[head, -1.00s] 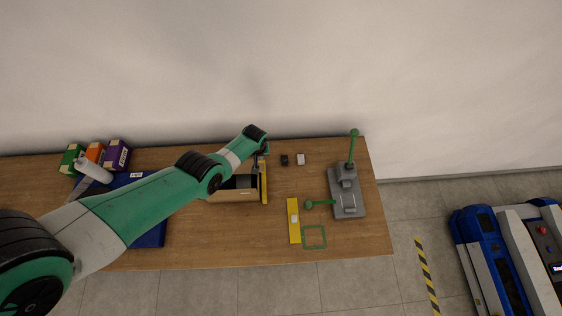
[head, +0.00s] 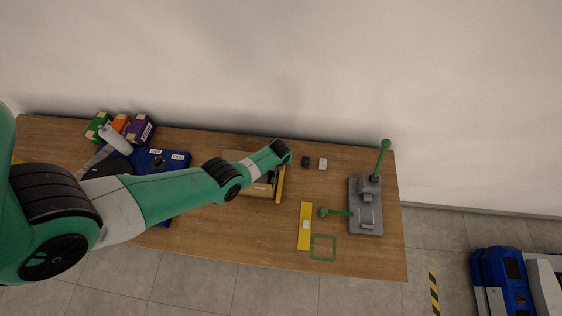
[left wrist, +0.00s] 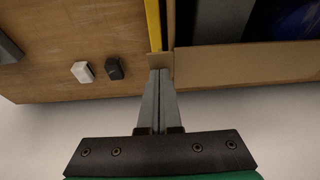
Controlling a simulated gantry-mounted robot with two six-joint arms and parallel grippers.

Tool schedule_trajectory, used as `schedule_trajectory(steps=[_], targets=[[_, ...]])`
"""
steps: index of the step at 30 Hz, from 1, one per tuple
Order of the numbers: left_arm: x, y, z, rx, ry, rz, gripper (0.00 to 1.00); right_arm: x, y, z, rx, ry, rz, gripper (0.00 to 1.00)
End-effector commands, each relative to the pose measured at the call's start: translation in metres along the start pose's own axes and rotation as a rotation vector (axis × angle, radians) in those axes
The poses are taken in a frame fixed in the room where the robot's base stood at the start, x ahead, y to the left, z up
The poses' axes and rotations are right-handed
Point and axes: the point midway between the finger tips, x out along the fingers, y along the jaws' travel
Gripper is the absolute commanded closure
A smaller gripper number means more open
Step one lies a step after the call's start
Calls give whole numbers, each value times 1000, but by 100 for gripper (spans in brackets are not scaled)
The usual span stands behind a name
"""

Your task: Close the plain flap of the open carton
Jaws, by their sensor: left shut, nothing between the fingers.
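The open carton (head: 261,189) is a brown box on the table, partly hidden by my left arm. A yellow-edged flap (head: 281,184) stands up along its right side. In the left wrist view a plain cardboard strip (left wrist: 250,66) runs along the carton's near edge, and the yellow edge (left wrist: 153,24) shows beside it. My left gripper (left wrist: 160,72) is shut and empty, its tips at the carton's corner by a small cardboard piece (left wrist: 159,60); I cannot tell whether they touch. In the head view the left gripper (head: 272,174) is mostly hidden. My right gripper is not in view.
A black block (head: 306,161) and a white block (head: 323,164) lie right of the carton. A grey lever press (head: 366,208) stands farther right. Small boxes (head: 139,129) and a bottle (head: 115,139) stand at left. A wall rises behind.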

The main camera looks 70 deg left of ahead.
Motion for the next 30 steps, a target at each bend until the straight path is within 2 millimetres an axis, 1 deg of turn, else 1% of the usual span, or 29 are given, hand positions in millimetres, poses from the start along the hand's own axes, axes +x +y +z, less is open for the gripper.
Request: schedule_trajectory(steps=[1, 2, 3, 10, 18, 26, 29, 30], targets=[[4, -1, 5, 4, 46, 0, 100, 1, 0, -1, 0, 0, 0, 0], [6, -3, 6, 2, 79, 1, 100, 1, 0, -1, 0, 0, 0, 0], [4, -1, 1, -3, 75, 2, 100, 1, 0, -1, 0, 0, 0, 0], [3, -2, 1, -3, 70, 1, 100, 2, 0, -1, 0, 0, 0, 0], [-11, -2, -4, -3, 69, 1, 100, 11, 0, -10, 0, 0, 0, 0], [-14, -2, -5, -3, 69, 1, 100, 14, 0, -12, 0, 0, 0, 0], [-25, -1, -8, -2, 70, 2, 100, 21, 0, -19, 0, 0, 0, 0], [-31, -1, -10, -2, 70, 2, 100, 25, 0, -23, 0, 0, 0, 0]])
